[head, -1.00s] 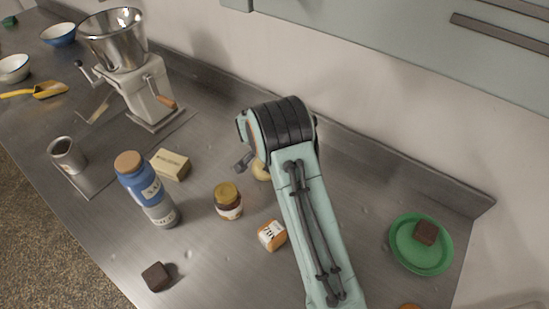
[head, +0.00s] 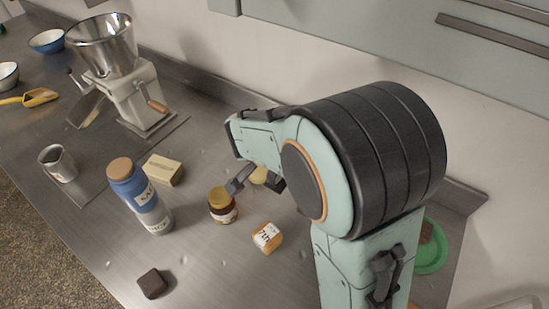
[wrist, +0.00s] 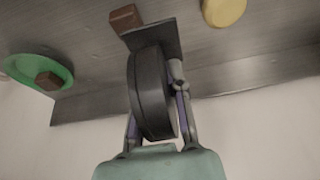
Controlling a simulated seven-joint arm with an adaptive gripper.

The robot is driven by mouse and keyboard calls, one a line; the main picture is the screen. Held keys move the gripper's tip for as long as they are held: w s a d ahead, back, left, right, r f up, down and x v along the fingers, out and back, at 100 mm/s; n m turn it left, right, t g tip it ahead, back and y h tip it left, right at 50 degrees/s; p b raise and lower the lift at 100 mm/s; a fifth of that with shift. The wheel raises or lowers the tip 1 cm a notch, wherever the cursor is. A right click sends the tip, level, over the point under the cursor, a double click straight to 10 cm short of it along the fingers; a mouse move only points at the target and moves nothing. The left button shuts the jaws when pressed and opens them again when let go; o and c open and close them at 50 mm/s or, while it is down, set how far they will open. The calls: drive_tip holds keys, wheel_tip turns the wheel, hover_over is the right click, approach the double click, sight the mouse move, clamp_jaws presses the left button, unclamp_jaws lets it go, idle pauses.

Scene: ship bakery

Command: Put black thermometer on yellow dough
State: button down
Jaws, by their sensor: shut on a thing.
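My gripper (head: 257,184) is above the counter in the head view, beside the wrist link. In the wrist view my gripper (wrist: 157,112) is shut on the black thermometer (wrist: 150,90), a thick dark disc with a flat square plate at its far end. The thermometer is held clear of the counter. In the head view I cannot clearly tell it from the dark fingers. The yellow dough (head: 259,175) is a pale round lump on the counter, partly hidden behind the gripper. It shows also at the top of the wrist view (wrist: 223,11), apart from the thermometer.
A green plate (head: 437,258) is partly behind my arm. A blue bottle (head: 128,185), butter-coloured block (head: 163,170), brown block (head: 152,283) and grinder (head: 118,85) are left.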

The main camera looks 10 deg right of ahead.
drive_tip(key=shift+s+a+r+n, duration=0.1)
drive_tip(key=shift+s+r+n, duration=0.15)
drive_tip(key=shift+s+n, duration=0.1)
drive_tip(key=shift+w+a+r+n+y, duration=0.1)
drive_tip(key=shift+a+n+y, duration=0.15)
drive_tip(key=shift+n, duration=0.3)
drive_tip(key=shift+w+a+n+t+y, duration=0.25)
drive_tip(key=shift+w+n, duration=0.1)
drive_tip(key=shift+n, duration=0.25)
drive_tip(key=shift+w+a+n+t+y, duration=0.2)
drive_tip(key=shift+w+n+t, duration=0.1)
drive_tip(key=shift+n, duration=0.3)
drive_tip(key=w+f, duration=0.3)
drive_tip(key=w, duration=0.5)
hover_over(260, 166)
wheel_tip(260, 166, down, 6)
drive_tip(key=shift+r, duration=0.15)
drive_tip(key=shift+w+f, duration=0.4)
drive_tip(key=shift+f, duration=1.6)
